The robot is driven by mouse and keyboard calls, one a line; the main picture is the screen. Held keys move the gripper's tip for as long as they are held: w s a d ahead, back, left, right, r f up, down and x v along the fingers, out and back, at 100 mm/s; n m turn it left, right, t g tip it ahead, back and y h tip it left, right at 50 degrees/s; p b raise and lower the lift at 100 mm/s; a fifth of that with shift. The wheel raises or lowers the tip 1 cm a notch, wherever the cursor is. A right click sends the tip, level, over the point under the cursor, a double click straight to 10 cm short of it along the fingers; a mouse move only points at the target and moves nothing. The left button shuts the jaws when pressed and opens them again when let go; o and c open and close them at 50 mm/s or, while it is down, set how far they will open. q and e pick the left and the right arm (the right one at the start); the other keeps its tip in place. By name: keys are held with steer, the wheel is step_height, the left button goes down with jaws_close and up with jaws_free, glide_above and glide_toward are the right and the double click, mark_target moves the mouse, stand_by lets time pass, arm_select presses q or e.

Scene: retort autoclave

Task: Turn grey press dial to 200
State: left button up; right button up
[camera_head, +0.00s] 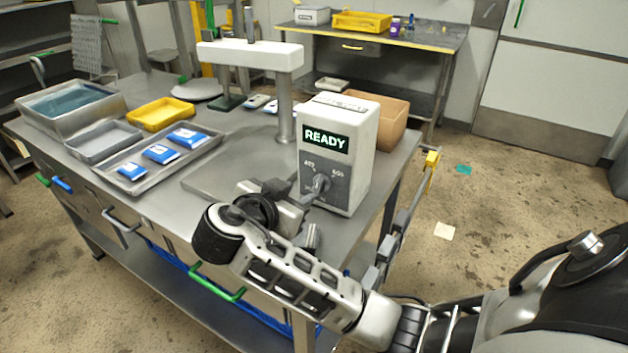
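The grey press dial (321,184) sits on the grey lower panel of a white control box, at the right end of the steel table. Small markings arc above it and are too blurred to read surely. The dial's pointer looks roughly upright. The display (325,140) above it reads READY in light letters. My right gripper (296,193) is just left of the dial, with its dark fingers close to the panel. Whether it touches the dial, and how far its fingers are apart, cannot be made out. My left gripper is not in view.
The press's white arm and grey post (285,108) stand behind the box. A cardboard box (392,122) is behind it on the right. A tray (127,183) with blue packs and a yellow tray (161,114) lie on the left. Open floor is on the right.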

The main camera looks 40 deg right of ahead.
mark_target(318, 183)
steer(key=p+x, duration=0.1)
steer(key=x, duration=0.8)
steer(key=shift+w+d, duration=0.1)
jaws_close()
